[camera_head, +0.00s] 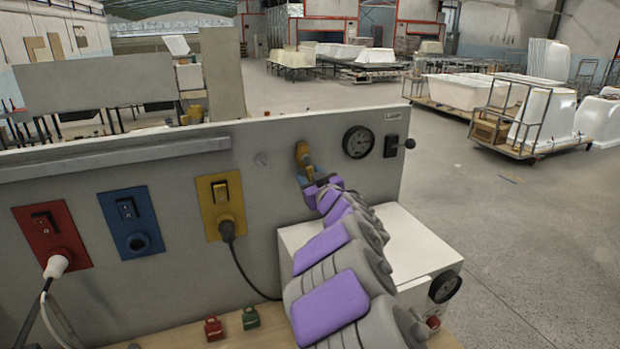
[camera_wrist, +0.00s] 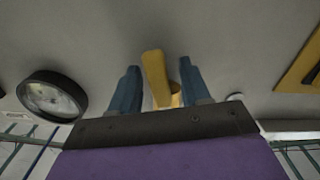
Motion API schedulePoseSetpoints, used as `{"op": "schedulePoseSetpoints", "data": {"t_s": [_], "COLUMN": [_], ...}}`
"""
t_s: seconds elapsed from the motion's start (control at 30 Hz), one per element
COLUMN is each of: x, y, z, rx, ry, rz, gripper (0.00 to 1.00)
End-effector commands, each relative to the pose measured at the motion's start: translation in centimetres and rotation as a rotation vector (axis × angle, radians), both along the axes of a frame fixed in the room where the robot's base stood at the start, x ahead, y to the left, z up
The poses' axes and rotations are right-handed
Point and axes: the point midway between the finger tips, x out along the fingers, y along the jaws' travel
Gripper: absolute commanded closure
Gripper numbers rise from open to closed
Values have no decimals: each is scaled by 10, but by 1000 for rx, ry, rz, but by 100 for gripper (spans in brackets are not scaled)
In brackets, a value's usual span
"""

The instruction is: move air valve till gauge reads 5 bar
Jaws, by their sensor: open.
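The air valve (camera_head: 303,157) is a yellow lever on the grey panel (camera_head: 275,190). In the wrist view the yellow lever (camera_wrist: 156,78) stands between the two blue fingers of my gripper (camera_wrist: 158,88), with a visible gap on each side. In the head view my gripper (camera_head: 312,181) is at the valve, and my grey and purple arm hides part of the panel below it. The round black gauge (camera_head: 358,142) is right of the valve; it also shows at the left of the wrist view (camera_wrist: 52,96). Its reading is too small to tell.
A black-knobbed switch (camera_head: 392,146) is right of the gauge. Red (camera_head: 52,236), blue (camera_head: 131,222) and yellow (camera_head: 221,205) socket plates are at the left. A white box (camera_head: 415,245) stands beside my arm. Red (camera_head: 213,328) and green (camera_head: 250,317) blocks lie on the wooden bench.

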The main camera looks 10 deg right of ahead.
Motion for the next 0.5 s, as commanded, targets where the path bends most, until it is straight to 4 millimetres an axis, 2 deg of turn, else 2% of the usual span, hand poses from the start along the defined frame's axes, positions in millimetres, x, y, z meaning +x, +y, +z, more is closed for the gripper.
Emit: {"op": "schedulePoseSetpoints", "data": {"t_s": [0.17, 0.5], "x": [-17, -66], "y": [-4, -14], "z": [1, 1], "rx": [-1, 1], "ry": [1, 0], "rz": [-2, -3], "gripper": [53, 53]}}
